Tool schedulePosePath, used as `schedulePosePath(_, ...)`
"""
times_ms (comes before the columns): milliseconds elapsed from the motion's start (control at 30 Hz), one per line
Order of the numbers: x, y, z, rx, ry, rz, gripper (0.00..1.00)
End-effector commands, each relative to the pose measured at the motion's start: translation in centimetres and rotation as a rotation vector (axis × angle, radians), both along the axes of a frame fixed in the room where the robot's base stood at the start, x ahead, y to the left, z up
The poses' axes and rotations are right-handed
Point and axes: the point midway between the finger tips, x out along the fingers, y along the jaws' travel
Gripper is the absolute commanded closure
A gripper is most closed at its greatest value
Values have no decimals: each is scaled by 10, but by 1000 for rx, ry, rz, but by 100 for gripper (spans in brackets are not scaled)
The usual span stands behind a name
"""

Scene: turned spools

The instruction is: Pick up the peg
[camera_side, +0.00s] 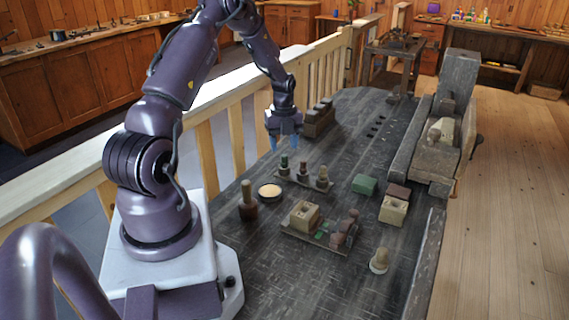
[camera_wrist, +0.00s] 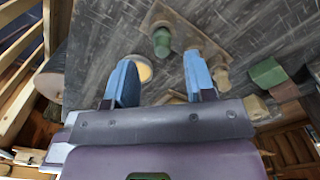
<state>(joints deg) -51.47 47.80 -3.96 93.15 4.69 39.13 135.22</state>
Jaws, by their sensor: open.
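Several peg-like turned pieces are in view, and I cannot tell which one is the peg. Three small ones stand in a row on a thin board (camera_side: 312,186): a green-topped one (camera_side: 284,165), a reddish-brown one (camera_side: 303,169) and a tan one (camera_side: 322,178). A larger peg-shaped piece with a dark base (camera_side: 248,201) stands at the left, and a cream one (camera_side: 379,260) at the front right. My gripper (camera_side: 284,141) is open and empty above the row's far end. In the wrist view, a green piece (camera_wrist: 162,42) shows beyond the open fingers (camera_wrist: 160,72).
A round pale-topped dish (camera_side: 270,191) lies left of the row. A board with a tan block (camera_side: 305,215) and several dark pieces is in front. A green block (camera_side: 365,184) and a tan holed block (camera_side: 393,210) stand right. A vise-like wooden machine (camera_side: 437,157) borders the table's right.

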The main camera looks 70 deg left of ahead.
Motion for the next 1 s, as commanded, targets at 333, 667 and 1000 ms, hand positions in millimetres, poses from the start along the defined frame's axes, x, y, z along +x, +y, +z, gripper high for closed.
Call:
schedulePosePath(333, 2, -3, -44, -2, 1, 1, 50)
schedulePosePath(667, 2, -2, -44, -1, 0, 1, 73)
schedulePosePath(1000, 2, -3, -44, -1, 1, 1, 100)
